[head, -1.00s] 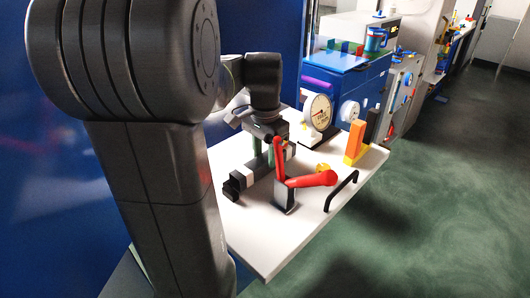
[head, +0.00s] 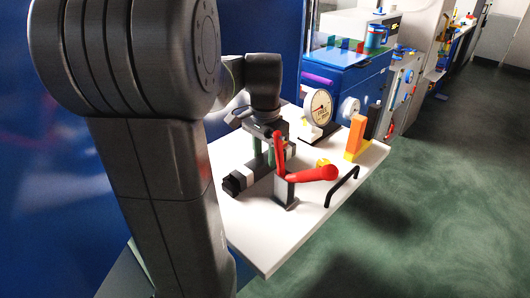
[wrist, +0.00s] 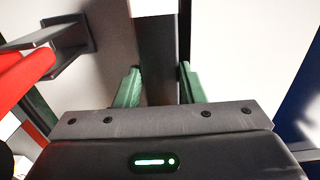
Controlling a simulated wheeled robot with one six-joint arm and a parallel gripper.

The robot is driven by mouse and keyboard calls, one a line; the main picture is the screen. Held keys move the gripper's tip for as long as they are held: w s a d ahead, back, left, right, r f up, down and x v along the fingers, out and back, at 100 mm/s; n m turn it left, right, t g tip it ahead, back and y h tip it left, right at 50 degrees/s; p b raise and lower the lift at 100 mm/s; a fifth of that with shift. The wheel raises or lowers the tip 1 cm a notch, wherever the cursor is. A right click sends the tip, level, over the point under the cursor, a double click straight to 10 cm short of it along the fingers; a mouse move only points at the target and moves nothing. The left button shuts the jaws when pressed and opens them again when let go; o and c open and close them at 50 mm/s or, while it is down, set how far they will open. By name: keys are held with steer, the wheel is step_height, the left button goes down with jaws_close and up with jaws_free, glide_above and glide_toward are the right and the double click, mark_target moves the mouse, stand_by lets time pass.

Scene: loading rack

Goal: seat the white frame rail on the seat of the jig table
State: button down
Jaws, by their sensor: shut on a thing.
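My gripper (wrist: 160,82) has green fingers on either side of a dark bar with a white band (wrist: 153,8), which I take as the frame rail. In the head view the gripper (head: 264,150) is low over the white jig table (head: 262,238), shut on the rail. The rail's dark end and white band (head: 249,175) show to the left of the red-handled clamp. The seat is not clearly visible, and I cannot tell whether the rail touches it. My arm and gripper hide much of the rail.
A toggle clamp (head: 284,188) with red levers stands close to the right of the gripper. A black handle (head: 342,186) is at the table's right edge. A dial gauge (head: 318,107) and an orange block (head: 356,135) stand behind. The table's front is clear.

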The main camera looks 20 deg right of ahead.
steer(key=shift+f, duration=0.1)
steer(key=c, duration=0.9)
jaws_free()
steer(key=shift+o, duration=0.2)
step_height(320, 180, up, 14)
steer(key=shift+f, duration=0.25)
step_height(320, 180, down, 14)
steer(key=shift+r, duration=0.35)
